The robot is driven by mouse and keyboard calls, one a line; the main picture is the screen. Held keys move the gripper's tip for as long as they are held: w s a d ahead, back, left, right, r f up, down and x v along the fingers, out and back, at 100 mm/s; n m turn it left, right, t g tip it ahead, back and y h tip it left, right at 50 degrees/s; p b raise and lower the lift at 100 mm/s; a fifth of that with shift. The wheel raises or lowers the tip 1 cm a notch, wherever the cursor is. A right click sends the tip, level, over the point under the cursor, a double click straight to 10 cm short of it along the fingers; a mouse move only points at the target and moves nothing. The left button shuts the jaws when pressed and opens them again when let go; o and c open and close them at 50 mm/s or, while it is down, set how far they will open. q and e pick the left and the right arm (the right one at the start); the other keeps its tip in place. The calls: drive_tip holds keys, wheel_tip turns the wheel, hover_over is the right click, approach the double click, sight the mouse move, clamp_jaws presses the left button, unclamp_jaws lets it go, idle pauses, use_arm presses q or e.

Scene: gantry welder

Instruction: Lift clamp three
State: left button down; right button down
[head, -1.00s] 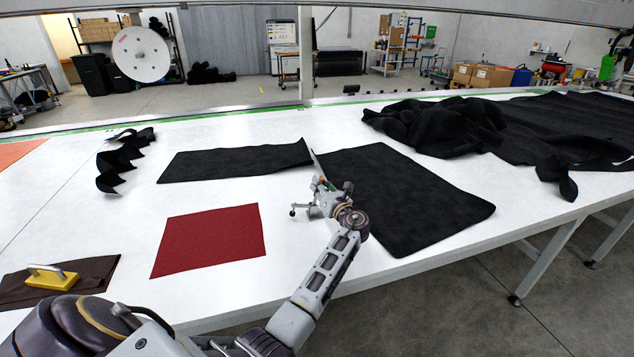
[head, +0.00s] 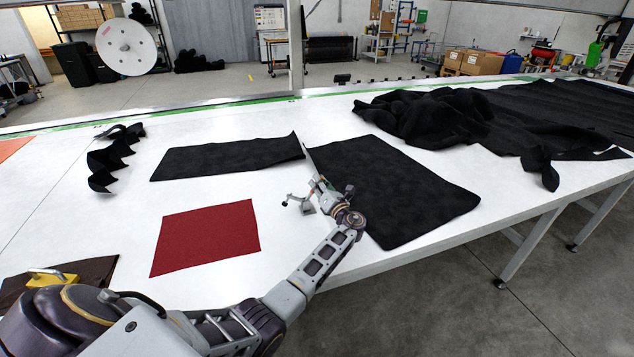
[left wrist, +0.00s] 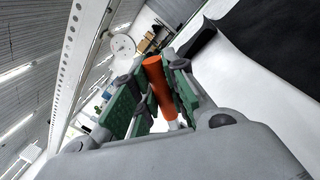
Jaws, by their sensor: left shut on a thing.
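My left gripper (head: 321,190) is above the white table, beside the left edge of the large black fabric piece. It is shut on an orange handle (left wrist: 160,88), which sits between its green finger pads in the left wrist view. The handle appears to belong to a small grey clamp (head: 303,202), which shows just left of the gripper in the head view. The clamp is small here, and I cannot tell whether it touches the table. No number on it is readable. My right gripper is not in view.
A red fabric square (head: 206,237) lies left of the gripper. A black strip (head: 228,159) and a large black piece (head: 392,188) lie behind and to the right. Crumpled black fabric (head: 425,118) covers the back right. White table (head: 280,235) is bare around the clamp.

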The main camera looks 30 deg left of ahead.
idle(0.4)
use_arm(q)
drive_tip(key=c, duration=1.4)
unclamp_jaws()
drive_tip(key=shift+v, duration=6.05)
drive_tip(key=shift+f, duration=0.15)
